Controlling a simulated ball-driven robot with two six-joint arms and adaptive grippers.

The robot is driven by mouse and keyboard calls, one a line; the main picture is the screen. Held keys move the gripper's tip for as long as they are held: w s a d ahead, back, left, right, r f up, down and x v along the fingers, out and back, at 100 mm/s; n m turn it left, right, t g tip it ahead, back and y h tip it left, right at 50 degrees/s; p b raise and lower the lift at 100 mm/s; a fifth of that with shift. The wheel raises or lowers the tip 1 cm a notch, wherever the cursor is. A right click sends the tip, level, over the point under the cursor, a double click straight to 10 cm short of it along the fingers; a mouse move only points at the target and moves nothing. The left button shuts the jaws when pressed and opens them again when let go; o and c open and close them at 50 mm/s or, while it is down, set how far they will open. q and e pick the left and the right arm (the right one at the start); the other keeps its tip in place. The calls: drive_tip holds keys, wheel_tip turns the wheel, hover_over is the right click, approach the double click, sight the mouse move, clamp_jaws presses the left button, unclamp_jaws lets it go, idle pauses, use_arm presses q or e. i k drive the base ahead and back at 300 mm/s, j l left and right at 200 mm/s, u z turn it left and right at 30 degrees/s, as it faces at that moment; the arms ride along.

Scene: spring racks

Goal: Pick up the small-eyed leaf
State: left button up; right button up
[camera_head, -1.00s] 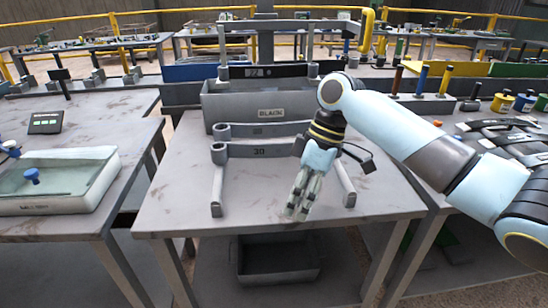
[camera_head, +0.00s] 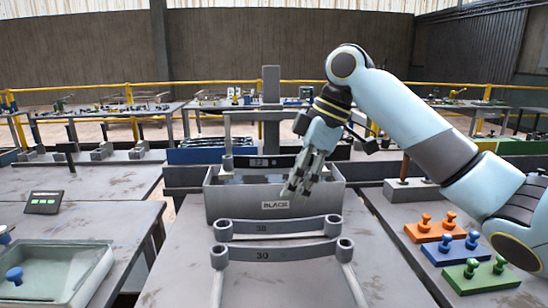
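The front leaf (camera_head: 285,251) is marked 30, and the rear leaf (camera_head: 285,225) looks marked 38. I cannot tell for sure which has the smaller eyes. My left gripper is out of view.
Orange (camera_head: 432,228), blue (camera_head: 450,248) and green (camera_head: 482,277) blocks with knobs stand on the right-hand table. A shallow tray (camera_head: 92,275) with a blue knob and a small display (camera_head: 43,202) are on the left table. Posts rise behind the bin.

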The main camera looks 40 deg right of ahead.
sight(229, 162)
drive_tip(key=i+l, duration=1.05)
